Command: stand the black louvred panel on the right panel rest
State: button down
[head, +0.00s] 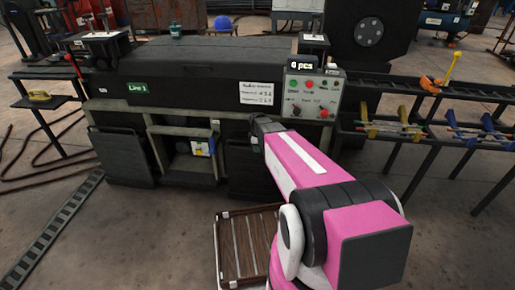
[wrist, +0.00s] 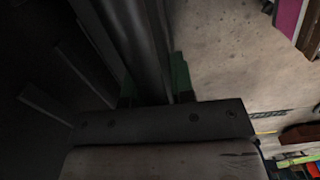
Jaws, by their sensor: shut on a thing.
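My gripper (wrist: 153,88) shows in the wrist view with green fingers, shut on a dark grey upright edge or bar (wrist: 148,45). This seems to belong to the black louvred panel (wrist: 55,75), whose dark face with slanted strips fills the left of that view. In the head view my pink and black arm reaches to the right front of the black machine. A dark panel (head: 245,172) shows there beside the arm, partly hidden by it. The fingertips are hidden in the head view. I cannot clearly make out the right panel rest.
The black machine (head: 190,75) has an open bay (head: 195,165) in the middle and another dark panel (head: 120,157) at its left front. A slatted brown pallet (head: 240,250) lies on the floor close to my arm. Racks (head: 430,125) stand at right. Floor at left has hoses.

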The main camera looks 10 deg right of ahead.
jog(key=shift+f, duration=0.2)
jog(key=c, duration=0.9)
grip_release()
jog(key=shift+f, duration=0.1)
notch_tip(320, 180, up, 11)
jog(key=s+m, duration=0.4)
jog(key=s, duration=0.3)
jog(key=s+r+m, duration=0.1)
jog(key=s+m, duration=0.4)
jog(key=s, duration=0.2)
jog(key=s+r+m, duration=0.1)
jog(key=s+m, duration=0.4)
jog(key=s, duration=0.3)
jog(key=shift+a, duration=0.1)
